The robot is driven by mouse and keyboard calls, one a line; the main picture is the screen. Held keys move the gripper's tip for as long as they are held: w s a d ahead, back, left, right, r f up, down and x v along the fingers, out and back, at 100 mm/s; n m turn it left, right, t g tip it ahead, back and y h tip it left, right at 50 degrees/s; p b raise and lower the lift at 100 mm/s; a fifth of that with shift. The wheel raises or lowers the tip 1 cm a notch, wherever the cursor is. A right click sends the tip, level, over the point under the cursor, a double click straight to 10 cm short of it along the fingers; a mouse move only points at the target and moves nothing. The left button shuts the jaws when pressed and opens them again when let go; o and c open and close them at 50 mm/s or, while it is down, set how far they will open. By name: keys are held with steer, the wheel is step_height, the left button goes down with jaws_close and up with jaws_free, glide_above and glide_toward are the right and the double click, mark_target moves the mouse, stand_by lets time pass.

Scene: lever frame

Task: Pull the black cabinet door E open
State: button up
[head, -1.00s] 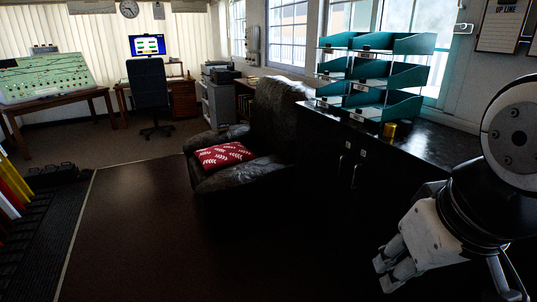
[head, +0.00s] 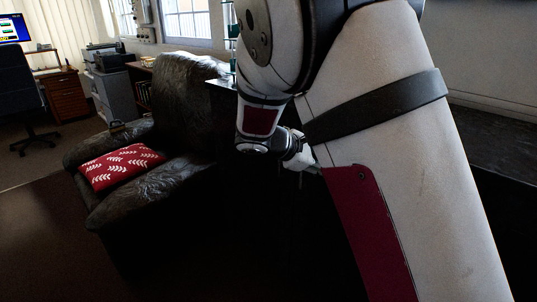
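The black cabinet (head: 222,84) stands right of the armchair, and only a strip of its top shows beside my arm. Its front is very dark, so I cannot pick out door E, its handle or its label. My arm covers most of the cabinet. A small pale part, which looks like my gripper (head: 304,158), shows past the arm in front of the dark cabinet area. Its fingers are mostly hidden, so I cannot tell whether it is open or touching anything.
A black leather armchair (head: 165,120) with a red patterned cushion (head: 120,166) stands left of the cabinet. Teal trays (head: 230,30) on the cabinet are nearly all hidden. An office chair (head: 20,92) is at the far left. The floor at the lower left is clear.

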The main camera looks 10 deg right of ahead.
steer(key=w+a+f+n+t+h+b, duration=0.1)
steer(key=w+a+f+n+t+b, duration=0.4)
steer(key=w+a+f+n+t, duration=0.65)
steer(key=w+d, duration=0.1)
steer(key=w, duration=0.4)
steer(key=w+d+n+g+b, duration=0.1)
steer(key=w+d, duration=0.1)
steer(key=w, duration=0.2)
steer(key=w+d+g, duration=0.1)
steer(key=w+d, duration=0.1)
steer(key=w, duration=0.3)
steer(key=shift+w+d+f, duration=0.25)
steer(key=shift+w+f, duration=0.05)
steer(key=shift+f, duration=0.05)
jaws_close()
